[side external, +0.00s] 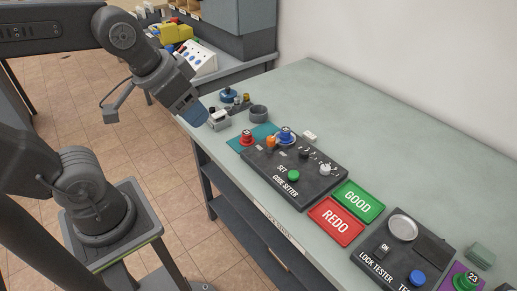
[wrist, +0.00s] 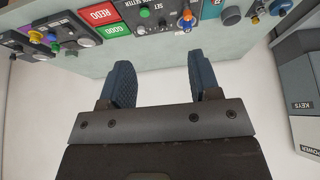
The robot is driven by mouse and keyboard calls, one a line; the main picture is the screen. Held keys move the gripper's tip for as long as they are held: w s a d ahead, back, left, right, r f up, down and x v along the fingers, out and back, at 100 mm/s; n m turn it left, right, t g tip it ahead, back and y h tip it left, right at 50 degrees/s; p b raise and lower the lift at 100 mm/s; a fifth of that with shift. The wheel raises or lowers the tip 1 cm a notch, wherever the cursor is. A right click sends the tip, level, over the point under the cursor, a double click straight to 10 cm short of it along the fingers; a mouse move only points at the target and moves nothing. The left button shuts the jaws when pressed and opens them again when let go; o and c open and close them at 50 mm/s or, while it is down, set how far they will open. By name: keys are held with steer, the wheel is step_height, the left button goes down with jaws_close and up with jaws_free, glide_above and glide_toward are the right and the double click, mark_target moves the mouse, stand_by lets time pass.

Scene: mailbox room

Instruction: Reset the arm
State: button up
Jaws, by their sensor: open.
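My gripper (side external: 197,115) hangs near the front left edge of the workbench in the side external view, above the floor side of the bench. In the wrist view my gripper (wrist: 157,82) shows two dark blue fingers spread apart with nothing between them. My arm bends down to it from the upper left. The black code setter (side external: 290,172) sits on the bench to the right of my gripper, apart from it.
The workbench (side external: 340,105) also holds a green GOOD tray (side external: 358,200), a red REDO tray (side external: 336,220) and a lock tester (side external: 400,255). A grey cup (side external: 259,113) stands near my gripper. Grey KEYS bins (wrist: 300,90) show in the wrist view. The bench's back is clear.

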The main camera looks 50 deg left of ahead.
steer(key=shift+s+f, duration=0.45)
steer(key=shift+s, duration=0.35)
stand_by(1.3)
